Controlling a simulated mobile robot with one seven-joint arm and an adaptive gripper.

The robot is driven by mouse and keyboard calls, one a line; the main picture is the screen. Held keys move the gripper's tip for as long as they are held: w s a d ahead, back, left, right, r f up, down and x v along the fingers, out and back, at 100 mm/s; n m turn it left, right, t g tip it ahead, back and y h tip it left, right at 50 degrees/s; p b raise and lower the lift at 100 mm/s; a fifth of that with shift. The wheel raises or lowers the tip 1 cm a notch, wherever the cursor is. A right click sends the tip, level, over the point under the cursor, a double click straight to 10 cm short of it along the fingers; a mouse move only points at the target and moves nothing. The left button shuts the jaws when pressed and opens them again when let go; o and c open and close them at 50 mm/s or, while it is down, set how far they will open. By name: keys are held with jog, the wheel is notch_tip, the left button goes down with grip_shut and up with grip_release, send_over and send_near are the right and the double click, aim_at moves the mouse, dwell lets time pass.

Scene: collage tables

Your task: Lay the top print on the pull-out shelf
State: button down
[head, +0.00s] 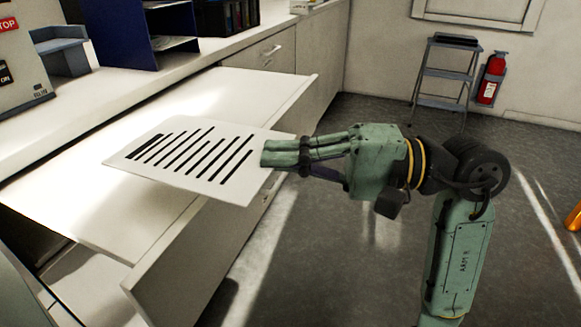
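The print (190,158), a white sheet with black lines of different lengths, is in the head view left of my gripper. My green gripper (268,152) is shut on the sheet's right edge and holds it nearly flat. The sheet is over the right part of the white pull-out shelf (85,205), with its near corner reaching past the shelf's front edge. I cannot tell how large the gap between sheet and shelf is. The shelf is pulled out below the counter, and its left part is bare.
The white counter (110,85) behind the shelf carries a dark blue rack (128,30) and a grey machine (15,70) at the left. A step stool (446,75) and a red fire extinguisher (490,80) stand by the far wall. The floor on the right is mostly clear.

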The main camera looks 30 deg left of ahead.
jog(key=shift+s+a+f, duration=0.15)
jog(key=shift+s+a, duration=0.05)
jog(key=shift+a, duration=0.2)
jog(key=a+f, duration=0.1)
jog(key=a+f+p, duration=0.1)
jog(key=a, duration=0.1)
jog(key=s+a+f+p, duration=0.1)
jog(key=a, duration=0.1)
jog(key=shift+s, duration=0.1)
notch_tip(320, 180, down, 3)
jog(key=b, duration=0.5)
jog(key=shift+f, duration=0.1)
jog(key=c, duration=2.4)
grip_release()
jog(key=c, duration=1.7)
grip_release()
